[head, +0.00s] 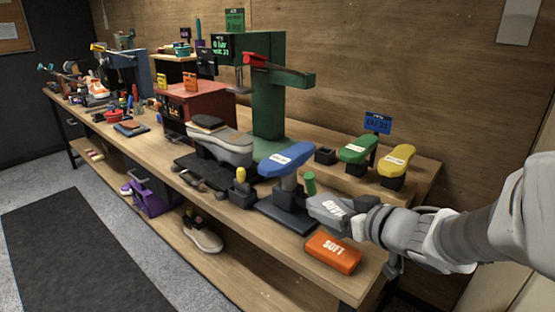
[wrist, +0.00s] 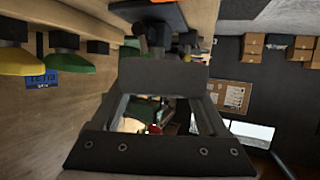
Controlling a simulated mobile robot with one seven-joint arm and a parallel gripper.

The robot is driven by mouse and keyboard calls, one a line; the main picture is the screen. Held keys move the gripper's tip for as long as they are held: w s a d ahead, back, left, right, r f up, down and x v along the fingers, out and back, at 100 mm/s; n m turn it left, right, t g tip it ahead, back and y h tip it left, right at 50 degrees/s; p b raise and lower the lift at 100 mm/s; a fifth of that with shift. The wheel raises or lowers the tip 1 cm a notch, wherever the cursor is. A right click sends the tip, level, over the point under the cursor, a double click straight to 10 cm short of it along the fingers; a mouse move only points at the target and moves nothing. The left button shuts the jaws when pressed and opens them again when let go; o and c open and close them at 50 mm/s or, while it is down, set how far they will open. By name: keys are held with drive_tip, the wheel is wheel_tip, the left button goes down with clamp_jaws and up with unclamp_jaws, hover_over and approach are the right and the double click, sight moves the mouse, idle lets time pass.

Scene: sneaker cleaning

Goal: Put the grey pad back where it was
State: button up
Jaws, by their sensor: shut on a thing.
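The grey pad (head: 330,211), lettered "HARD", is in my gripper (head: 357,212) at the front right of the bench in the head view. My gripper is shut on its right end. The pad appears raised just above and behind the orange "SOFT" pad (head: 333,252), which lies on the bench near the front edge. I cannot tell whether the grey pad touches anything beneath it. In the wrist view, dark gripper parts fill the middle, and I cannot make out the grey pad clearly.
A blue shoe form (head: 287,160) on a dark stand (head: 289,214) is just left of the pad. Green (head: 358,149) and yellow (head: 396,160) forms stand behind. A green cylinder (head: 310,183) is close by. Bare bench (head: 362,277) lies right of the orange pad.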

drive_tip(key=p, duration=0.2)
drive_tip(key=shift+w+d+p, duration=0.25)
drive_tip(key=shift+w+p, duration=0.05)
drive_tip(key=shift+p, duration=0.1)
drive_tip(key=w+d+f+p, duration=0.1)
drive_tip(key=p, duration=0.3)
drive_tip(key=shift+d, duration=0.2)
drive_tip(key=w+d+f+b, duration=0.1)
drive_tip(key=w+d+f, duration=0.2)
drive_tip(key=w+d+f+b, duration=0.2)
drive_tip(key=w+d+f, duration=0.1)
drive_tip(key=shift+w+d, duration=0.1)
drive_tip(key=shift+d, duration=0.3)
drive_tip(key=shift+f+b, duration=1)
drive_tip(key=shift+f, duration=0.95)
drive_tip(key=shift+f, duration=0.1)
